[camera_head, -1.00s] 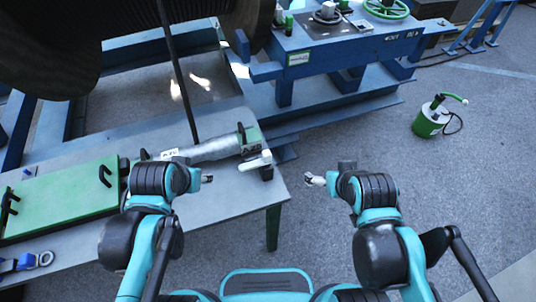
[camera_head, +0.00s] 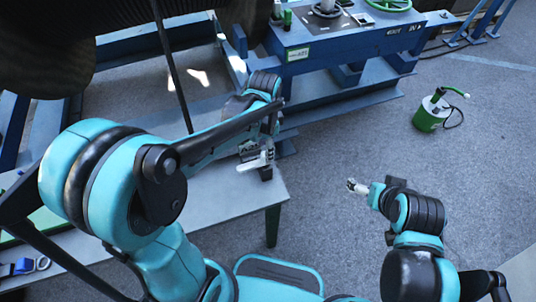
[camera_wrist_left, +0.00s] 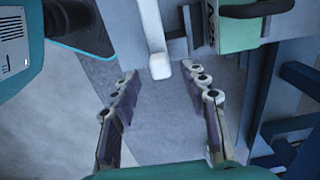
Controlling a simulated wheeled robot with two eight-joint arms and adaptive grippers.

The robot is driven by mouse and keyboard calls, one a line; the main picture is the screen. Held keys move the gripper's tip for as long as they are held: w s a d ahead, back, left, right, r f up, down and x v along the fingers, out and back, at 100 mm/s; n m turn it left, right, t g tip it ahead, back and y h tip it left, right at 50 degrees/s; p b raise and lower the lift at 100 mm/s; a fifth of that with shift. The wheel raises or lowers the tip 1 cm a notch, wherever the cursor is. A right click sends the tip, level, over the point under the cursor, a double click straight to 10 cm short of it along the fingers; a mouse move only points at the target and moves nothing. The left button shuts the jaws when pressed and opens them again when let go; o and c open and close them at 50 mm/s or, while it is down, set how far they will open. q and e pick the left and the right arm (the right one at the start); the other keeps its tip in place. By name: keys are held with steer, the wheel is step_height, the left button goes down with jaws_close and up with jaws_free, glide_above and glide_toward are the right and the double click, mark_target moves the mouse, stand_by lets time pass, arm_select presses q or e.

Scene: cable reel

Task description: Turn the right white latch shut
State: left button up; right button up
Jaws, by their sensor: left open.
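The right white latch (camera_head: 254,162) is at the right end of the work table, and in the left wrist view its white handle (camera_wrist_left: 154,38) points down toward the gripper. My left gripper (camera_wrist_left: 162,100) is open and empty. Its two fingers are apart, with the latch's end just beyond them and roughly centred between them. In the head view my left arm hides most of the cable fitting and the table behind it. My right gripper (camera_head: 354,186) hangs over the floor right of the table, away from the latch; its finger state is too small to tell.
The blue machine frame (camera_head: 330,45) stands behind the table. A green block (camera_wrist_left: 238,30) and a dark handle (camera_wrist_left: 255,9) are beside the latch in the wrist view. A green canister (camera_head: 431,115) stands on the floor at right. The table's front (camera_head: 225,200) is clear.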

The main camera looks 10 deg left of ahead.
mark_target(253, 161)
arm_select(q)
step_height(253, 161, down, 4)
steer(key=shift+f+b, duration=0.1)
steer(key=shift+b, duration=0.45)
jaws_close()
